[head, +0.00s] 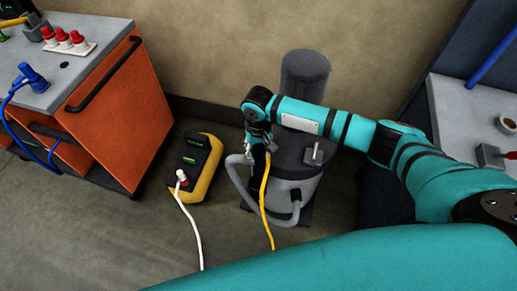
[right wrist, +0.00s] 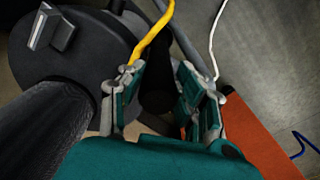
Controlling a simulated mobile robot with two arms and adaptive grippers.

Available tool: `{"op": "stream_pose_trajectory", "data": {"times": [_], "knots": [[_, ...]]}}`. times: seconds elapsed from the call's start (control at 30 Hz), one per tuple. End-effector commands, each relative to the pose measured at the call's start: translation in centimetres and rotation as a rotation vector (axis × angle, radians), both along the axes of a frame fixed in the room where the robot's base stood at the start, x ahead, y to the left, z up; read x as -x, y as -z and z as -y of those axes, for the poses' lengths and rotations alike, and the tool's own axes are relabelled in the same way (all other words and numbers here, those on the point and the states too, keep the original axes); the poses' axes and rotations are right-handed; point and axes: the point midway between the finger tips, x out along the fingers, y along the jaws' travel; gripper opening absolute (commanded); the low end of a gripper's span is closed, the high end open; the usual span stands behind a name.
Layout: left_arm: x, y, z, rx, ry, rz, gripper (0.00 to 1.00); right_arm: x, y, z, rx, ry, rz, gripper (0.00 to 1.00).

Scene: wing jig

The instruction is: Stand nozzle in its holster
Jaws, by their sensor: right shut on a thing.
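My right gripper (head: 262,143) is at the left side of a grey canister vacuum (head: 285,187) in the head view. In the right wrist view the fingers of the gripper (right wrist: 160,95) are closed around a dark, tube-like piece (right wrist: 155,65), which I take for the nozzle. A grey hose (head: 238,178) loops from beside the gripper to the lower front of the vacuum. A small light-grey bracket-like block (head: 316,152) sits on the vacuum's top; I cannot tell whether it is the holster. My left gripper is not in view.
A yellow cord (head: 263,200) runs down close by the right gripper. A yellow-and-black power box (head: 195,165) with a white cord (head: 190,220) stands on the floor to the left. An orange cart (head: 125,115) is further left, and a grey bench (head: 470,115) is at right.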

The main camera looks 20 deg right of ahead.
Motion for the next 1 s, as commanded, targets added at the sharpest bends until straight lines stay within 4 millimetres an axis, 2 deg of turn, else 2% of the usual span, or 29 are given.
{"op": "stream_pose_trajectory", "data": {"times": [1.0], "knots": [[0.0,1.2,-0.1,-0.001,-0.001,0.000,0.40,0.0,3.1,0.0,-0.001,0.001,0.000,0.00]]}}
